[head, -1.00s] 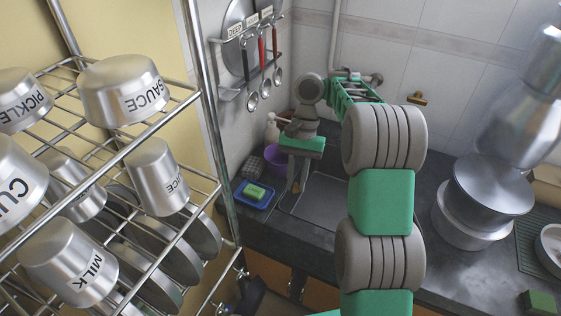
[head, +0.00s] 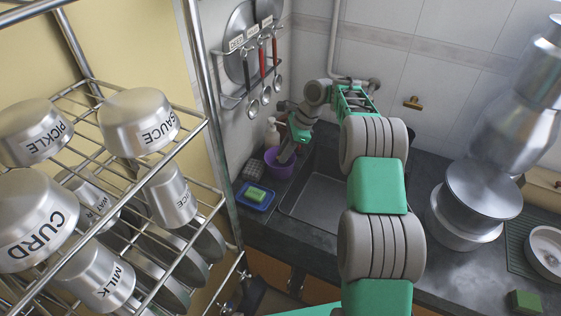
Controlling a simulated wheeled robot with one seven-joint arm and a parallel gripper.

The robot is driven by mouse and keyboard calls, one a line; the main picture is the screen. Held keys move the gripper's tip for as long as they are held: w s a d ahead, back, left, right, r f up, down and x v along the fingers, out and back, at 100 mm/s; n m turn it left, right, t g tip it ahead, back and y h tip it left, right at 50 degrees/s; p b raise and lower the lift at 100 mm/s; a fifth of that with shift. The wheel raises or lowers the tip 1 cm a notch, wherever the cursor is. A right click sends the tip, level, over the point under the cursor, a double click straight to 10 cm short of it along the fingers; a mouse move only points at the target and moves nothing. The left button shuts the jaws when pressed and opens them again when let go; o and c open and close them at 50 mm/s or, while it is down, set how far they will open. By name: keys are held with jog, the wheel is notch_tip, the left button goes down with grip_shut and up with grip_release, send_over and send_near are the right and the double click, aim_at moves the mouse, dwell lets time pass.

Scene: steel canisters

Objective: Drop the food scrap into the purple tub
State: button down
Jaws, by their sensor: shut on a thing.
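The purple tub (head: 279,170) stands on the dark counter in the back corner, left of the sink. My gripper (head: 287,152) points down at the tub's opening, with its fingertips at or just above the rim. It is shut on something. The food scrap is too small or too hidden behind the fingers and the tub wall to make out.
A blue tray (head: 254,197) with a green sponge (head: 255,194) sits in front of the tub. The steel sink (head: 322,193) is to its right. A soap bottle (head: 272,132) stands behind. A wire rack (head: 205,190) of steel canisters fills the left side. Stacked pots (head: 478,195) stand at right.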

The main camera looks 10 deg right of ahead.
jog(key=w+d+f+m+t+h+p, duration=0.1)
jog(key=w+d+f+m+t+p, duration=0.15)
jog(key=w+m, duration=0.5)
jog(key=shift+n, duration=0.35)
jog(key=f+b, duration=0.1)
jog(key=b, duration=0.1)
jog(key=f+b, duration=0.4)
jog(key=shift+w+f, duration=0.15)
jog(key=shift+w, duration=0.25)
jog(key=c, duration=1.2)
grip_release()
jog(key=v, duration=0.8)
jog(key=shift+b, duration=0.45)
